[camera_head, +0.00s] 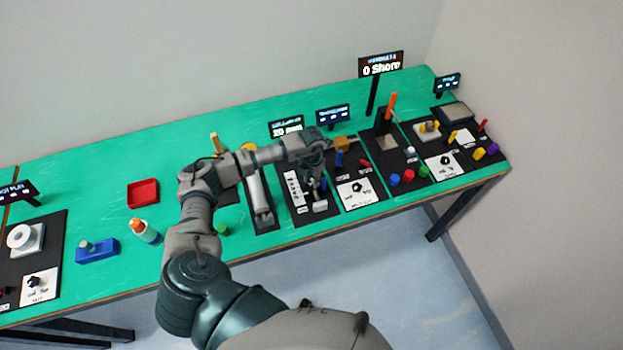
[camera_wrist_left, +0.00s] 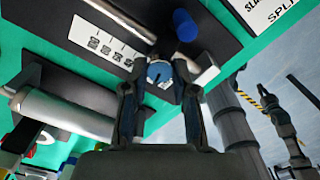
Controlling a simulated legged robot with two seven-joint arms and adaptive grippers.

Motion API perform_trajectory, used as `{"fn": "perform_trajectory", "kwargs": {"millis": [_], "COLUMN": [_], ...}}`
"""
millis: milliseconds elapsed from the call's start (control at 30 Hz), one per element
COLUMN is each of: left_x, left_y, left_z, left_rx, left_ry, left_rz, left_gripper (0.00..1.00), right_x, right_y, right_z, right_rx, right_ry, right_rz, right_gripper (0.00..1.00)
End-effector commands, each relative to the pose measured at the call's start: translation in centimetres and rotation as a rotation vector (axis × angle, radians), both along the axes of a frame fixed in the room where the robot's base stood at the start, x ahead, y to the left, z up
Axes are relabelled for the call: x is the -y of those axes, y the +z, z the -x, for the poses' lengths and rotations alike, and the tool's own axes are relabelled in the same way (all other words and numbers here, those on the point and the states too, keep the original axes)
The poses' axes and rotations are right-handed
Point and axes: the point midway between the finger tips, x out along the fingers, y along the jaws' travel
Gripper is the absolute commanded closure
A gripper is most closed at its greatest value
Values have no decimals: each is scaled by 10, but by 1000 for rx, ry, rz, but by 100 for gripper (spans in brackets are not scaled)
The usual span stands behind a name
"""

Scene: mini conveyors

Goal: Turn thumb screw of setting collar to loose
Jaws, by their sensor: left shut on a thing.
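My left gripper (camera_head: 316,172) reaches down over a black panel with a white printed scale strip (camera_head: 293,188), near the "20 mm" display (camera_head: 287,127). In the left wrist view its two fingers (camera_wrist_left: 158,88) are shut on a small grey-blue knob with a dark line across its face, which looks like the thumb screw (camera_wrist_left: 159,73). The scale strip (camera_wrist_left: 103,43) lies just behind it. The setting collar is mostly hidden by the fingers. A pale metal block (camera_head: 320,206) shows at the panel's front end.
A long silver roller unit (camera_head: 260,195) stands left of the panel; it also shows in the left wrist view (camera_wrist_left: 62,112). A blue peg (camera_wrist_left: 185,25) stands close by. Panels with knobs and coloured buttons crowd the right.

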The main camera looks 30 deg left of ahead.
Motion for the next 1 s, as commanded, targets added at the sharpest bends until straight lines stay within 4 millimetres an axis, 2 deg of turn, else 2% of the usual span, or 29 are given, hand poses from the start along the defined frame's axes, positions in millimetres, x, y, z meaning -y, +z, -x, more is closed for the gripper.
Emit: {"fn": "perform_trajectory", "kwargs": {"millis": [667,700,767,800,1000], "left_x": [1,1,1,1,0], "left_y": [1,1,1,1,0], "left_z": [-1,-1,-1,-1,0], "left_rx": [3,3,3,3,1], "left_ry": [61,61,61,61,61], "left_rz": [2,2,2,2,1], "left_gripper": [100,65,50,47,47], "right_x": [0,0,0,0,0], "right_y": [0,0,0,0,0], "right_z": [0,0,0,0,0], "right_rx": [0,0,0,0,0], "right_ry": [0,0,0,0,0], "right_rz": [0,0,0,0,0], "right_gripper": [100,100,100,100,100]}}
